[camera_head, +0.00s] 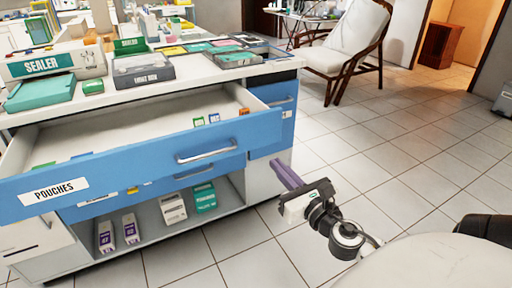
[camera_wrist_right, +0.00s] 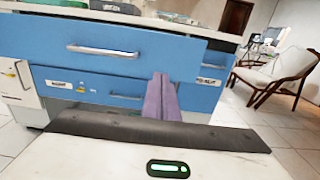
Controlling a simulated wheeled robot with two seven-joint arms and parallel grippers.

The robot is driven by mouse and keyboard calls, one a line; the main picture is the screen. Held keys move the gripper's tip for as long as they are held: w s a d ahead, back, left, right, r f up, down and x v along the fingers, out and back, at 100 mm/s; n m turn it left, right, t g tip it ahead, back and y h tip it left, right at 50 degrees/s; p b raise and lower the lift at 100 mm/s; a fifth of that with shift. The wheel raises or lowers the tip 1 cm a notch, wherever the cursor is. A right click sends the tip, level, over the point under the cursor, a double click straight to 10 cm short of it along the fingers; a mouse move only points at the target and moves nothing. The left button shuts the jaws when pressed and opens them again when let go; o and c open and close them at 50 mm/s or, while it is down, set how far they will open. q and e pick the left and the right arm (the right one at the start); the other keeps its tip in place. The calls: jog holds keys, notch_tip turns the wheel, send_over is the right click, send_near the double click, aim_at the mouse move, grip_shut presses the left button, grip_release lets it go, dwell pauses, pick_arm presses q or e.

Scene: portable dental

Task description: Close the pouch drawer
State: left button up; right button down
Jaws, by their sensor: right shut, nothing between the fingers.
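The pouch drawer (camera_head: 130,165) is the blue-fronted top drawer labelled POUCHES, pulled well out from the cabinet, with a few small coloured items inside. Its metal bar handle (camera_head: 207,153) is on the right part of the front and also shows in the right wrist view (camera_wrist_right: 103,51). My right gripper (camera_head: 287,174), with purple fingers, is shut and empty. In the head view it appears to the right of the drawer and lower than its handle. In the right wrist view its fingers (camera_wrist_right: 161,97) point toward the cabinet, right of the handle. My left gripper is not in view.
A second blue drawer (camera_head: 150,187) lies below the pouch drawer. An open shelf (camera_head: 160,235) beneath holds several boxes. The countertop (camera_head: 190,75) carries a SEALER box (camera_head: 42,64) and other supplies. The tiled floor (camera_head: 400,140) is clear to the right, with a reclining chair (camera_head: 343,47) farther back.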

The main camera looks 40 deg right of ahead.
send_near(251, 136)
jog(key=b+x, duration=0.1)
jog(key=x, duration=0.4)
jog(key=shift+w, duration=0.15)
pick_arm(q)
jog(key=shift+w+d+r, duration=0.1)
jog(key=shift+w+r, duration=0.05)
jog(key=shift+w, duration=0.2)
pick_arm(e)
jog(key=shift+w+d+f, duration=0.1)
jog(key=shift+w, duration=0.5)
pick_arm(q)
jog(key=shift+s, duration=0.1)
